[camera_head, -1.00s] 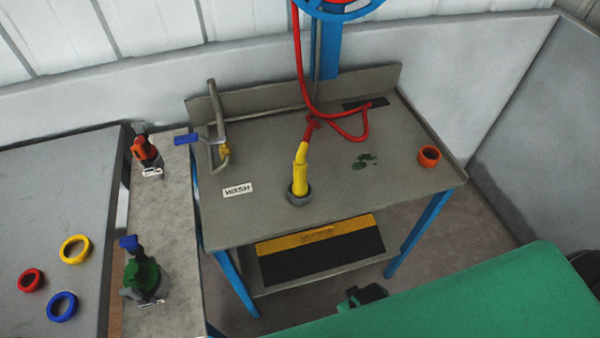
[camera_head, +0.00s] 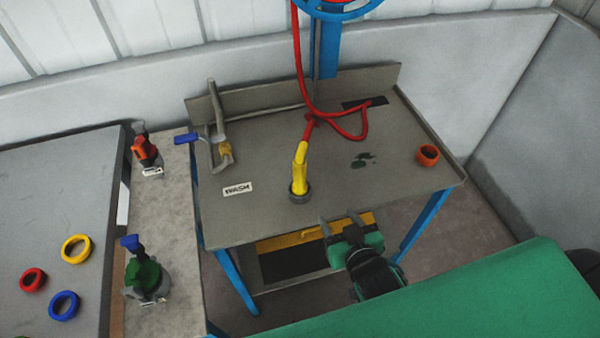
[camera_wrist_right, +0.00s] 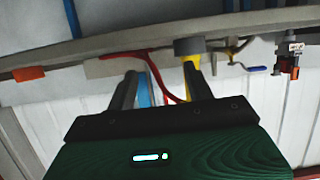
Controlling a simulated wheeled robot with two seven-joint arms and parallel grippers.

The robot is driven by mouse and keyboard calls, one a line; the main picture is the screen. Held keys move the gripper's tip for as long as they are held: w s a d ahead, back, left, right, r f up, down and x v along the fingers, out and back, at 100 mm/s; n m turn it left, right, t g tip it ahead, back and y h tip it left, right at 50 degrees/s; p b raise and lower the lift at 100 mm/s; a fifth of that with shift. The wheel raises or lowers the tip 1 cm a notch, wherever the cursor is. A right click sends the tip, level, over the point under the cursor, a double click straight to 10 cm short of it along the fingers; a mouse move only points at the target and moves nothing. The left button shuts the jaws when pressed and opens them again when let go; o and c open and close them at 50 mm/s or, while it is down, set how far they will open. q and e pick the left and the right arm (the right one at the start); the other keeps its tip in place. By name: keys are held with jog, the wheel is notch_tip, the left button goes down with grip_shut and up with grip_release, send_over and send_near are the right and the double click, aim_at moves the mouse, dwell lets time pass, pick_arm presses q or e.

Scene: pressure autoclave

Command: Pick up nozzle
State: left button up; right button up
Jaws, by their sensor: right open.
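The yellow nozzle (camera_head: 300,172) stands upright, slightly tilted, in a dark grey ring (camera_head: 299,192) near the front middle of the wash table (camera_head: 260,215). A red hose (camera_head: 300,60) runs up from its top. My right gripper (camera_head: 338,220) is open and empty, at the table's front edge, to the right of the nozzle and nearer to me, apart from it. In the right wrist view, which looks upside down, the nozzle (camera_wrist_right: 191,66) shows beyond the right-hand finger of the gripper (camera_wrist_right: 161,80). My left gripper is not in view.
An orange ring (camera_head: 428,155) sits at the table's right, and a metal tap with a blue handle (camera_head: 186,139) at its left. The tabletop right of the nozzle is mostly clear.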

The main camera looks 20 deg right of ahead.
aim_at(303, 175)
jog(key=w+a+r+t+y, duration=0.2)
jog(key=a+r+t, duration=0.2)
jog(key=r, duration=0.1)
jog(key=shift+n, duration=0.4)
jog(key=w, duration=0.2)
jog(key=w+p, duration=0.1)
jog(key=w, duration=0.3)
jog(key=shift+w+a, duration=0.15)
jog(key=shift+a, duration=0.15)
jog(key=shift+w+a+p, duration=0.1)
jog(key=shift+w+p, duration=0.25)
jog(key=shift+w, duration=0.3)
jog(key=shift+w+a, duration=0.1)
jog(key=shift+w, duration=0.25)
jog(key=w, duration=0.1)
jog(key=w+p, duration=0.1)
jog(key=w, duration=0.1)
jog(key=shift+w+a+f, duration=0.1)
jog(key=shift+w+a, duration=0.05)
jog(key=shift+a, duration=0.2)
jog(key=shift+w, duration=0.45)
jog(key=shift+c, duration=0.6)
grip_shut()
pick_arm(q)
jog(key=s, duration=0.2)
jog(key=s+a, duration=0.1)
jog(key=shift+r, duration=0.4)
